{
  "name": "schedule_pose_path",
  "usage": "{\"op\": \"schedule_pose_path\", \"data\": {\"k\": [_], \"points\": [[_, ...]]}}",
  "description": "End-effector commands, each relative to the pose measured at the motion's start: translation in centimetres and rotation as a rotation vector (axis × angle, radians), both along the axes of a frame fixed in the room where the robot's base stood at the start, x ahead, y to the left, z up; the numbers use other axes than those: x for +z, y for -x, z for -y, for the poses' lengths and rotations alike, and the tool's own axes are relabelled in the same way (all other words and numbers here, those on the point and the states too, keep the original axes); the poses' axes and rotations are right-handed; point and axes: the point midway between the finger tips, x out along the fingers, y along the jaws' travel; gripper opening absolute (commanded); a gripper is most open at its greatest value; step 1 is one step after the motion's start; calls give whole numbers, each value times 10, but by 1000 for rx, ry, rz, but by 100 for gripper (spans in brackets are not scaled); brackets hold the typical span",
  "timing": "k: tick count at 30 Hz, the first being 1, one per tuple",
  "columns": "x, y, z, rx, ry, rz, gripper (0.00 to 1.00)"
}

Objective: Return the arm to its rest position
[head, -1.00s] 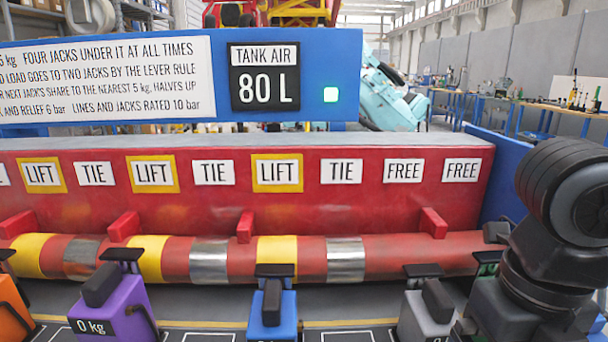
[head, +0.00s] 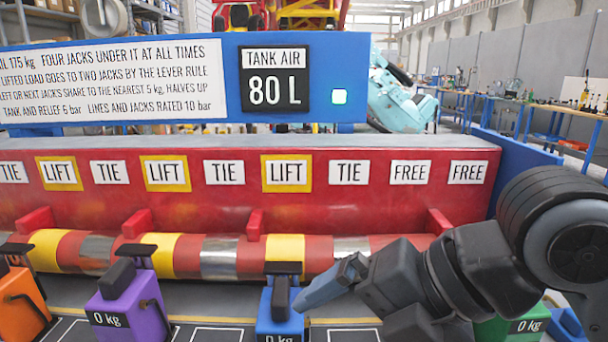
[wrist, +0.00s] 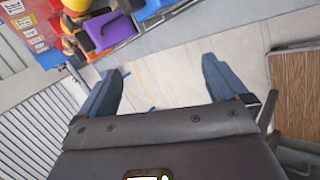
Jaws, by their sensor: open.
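My gripper (head: 333,286) is at the end of my dark arm, which reaches in from the right in the head view. Its blue-grey fingers point left, in front of the blue jack (head: 281,315) in the picture. I cannot tell from this view whether they touch it. In the wrist view my gripper (wrist: 160,85) shows two fingers wide apart, with only pale floor between them. It is open and empty. The purple jack (wrist: 112,30) shows at the top of the wrist view, beyond the fingers.
A red beam (head: 330,215) with LIFT, TIE and FREE labels runs behind the jacks. The purple jack (head: 128,312), an orange jack (head: 20,300) and a green jack (head: 500,330) stand in front. A wooden surface (wrist: 296,85) is at the right of the wrist view.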

Motion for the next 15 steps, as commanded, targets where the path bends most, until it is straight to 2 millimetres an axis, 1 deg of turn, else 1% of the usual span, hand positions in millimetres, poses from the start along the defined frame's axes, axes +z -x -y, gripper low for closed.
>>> {"op": "schedule_pose_path", "data": {"k": [1,3,6,9,11,15], "points": [[9,-1,-17,-43,-105,-13,100],[22,-5,-34,-113,-239,-32,100],[39,-10,-52,-213,-425,-71,100],[54,-15,-62,-316,-604,-124,100],[60,-18,-65,-380,-706,-160,100],[67,-23,-64,-534,-929,-253,100]]}}
